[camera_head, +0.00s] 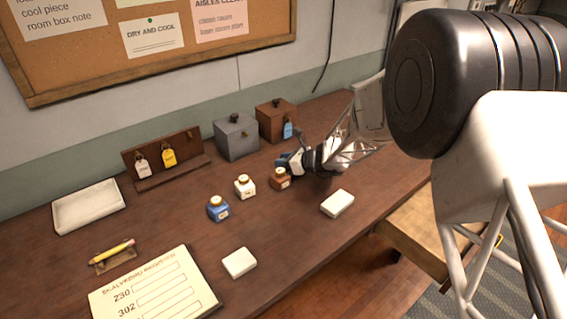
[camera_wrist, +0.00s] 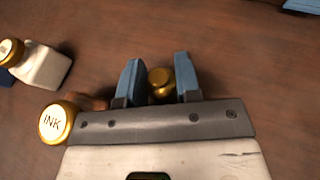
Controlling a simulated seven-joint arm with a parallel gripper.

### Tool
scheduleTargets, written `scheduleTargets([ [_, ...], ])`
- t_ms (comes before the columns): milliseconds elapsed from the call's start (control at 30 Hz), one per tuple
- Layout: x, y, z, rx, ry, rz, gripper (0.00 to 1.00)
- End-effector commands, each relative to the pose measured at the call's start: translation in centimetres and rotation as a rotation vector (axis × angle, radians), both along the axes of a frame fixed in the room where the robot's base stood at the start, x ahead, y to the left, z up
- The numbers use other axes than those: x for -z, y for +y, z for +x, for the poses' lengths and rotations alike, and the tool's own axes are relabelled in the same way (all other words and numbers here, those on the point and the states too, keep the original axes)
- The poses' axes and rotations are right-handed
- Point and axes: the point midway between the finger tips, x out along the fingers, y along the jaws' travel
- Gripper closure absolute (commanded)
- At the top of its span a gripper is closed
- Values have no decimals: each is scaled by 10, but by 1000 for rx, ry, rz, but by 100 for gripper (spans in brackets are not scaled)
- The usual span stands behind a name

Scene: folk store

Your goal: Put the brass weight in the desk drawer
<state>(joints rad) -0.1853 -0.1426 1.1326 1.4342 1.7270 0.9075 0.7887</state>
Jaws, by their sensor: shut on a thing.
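The brass weight (camera_wrist: 160,84) is a small round golden piece between the two blue fingers of my gripper (camera_wrist: 158,72) in the wrist view. My gripper is shut on it, low over the desk; I cannot tell whether the weight still touches the wood. In the head view my gripper (camera_head: 287,163) is behind the brown ink bottle, and the weight is hidden there. The desk drawer (camera_head: 415,232) is pulled open at the right front of the desk, partly covered by my arm.
The brown ink bottle (camera_head: 280,179) stands close beside my gripper, with white (camera_head: 244,186) and blue (camera_head: 218,209) bottles to its left. Grey (camera_head: 236,138) and brown (camera_head: 275,122) boxes stand behind. A white block (camera_head: 337,203) lies in front. Bare desk lies around it.

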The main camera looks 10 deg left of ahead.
Motion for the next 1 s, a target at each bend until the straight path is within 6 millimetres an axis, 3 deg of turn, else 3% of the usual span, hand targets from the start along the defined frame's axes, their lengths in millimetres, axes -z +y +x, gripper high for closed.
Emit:
scheduleTargets([
  [533,8,0,1,1,-2,0,95],
  [567,8,0,1,1,-2,0,66],
  [700,8,0,0,1,-2,0,45],
  [1000,8,0,0,1,-2,0,44],
])
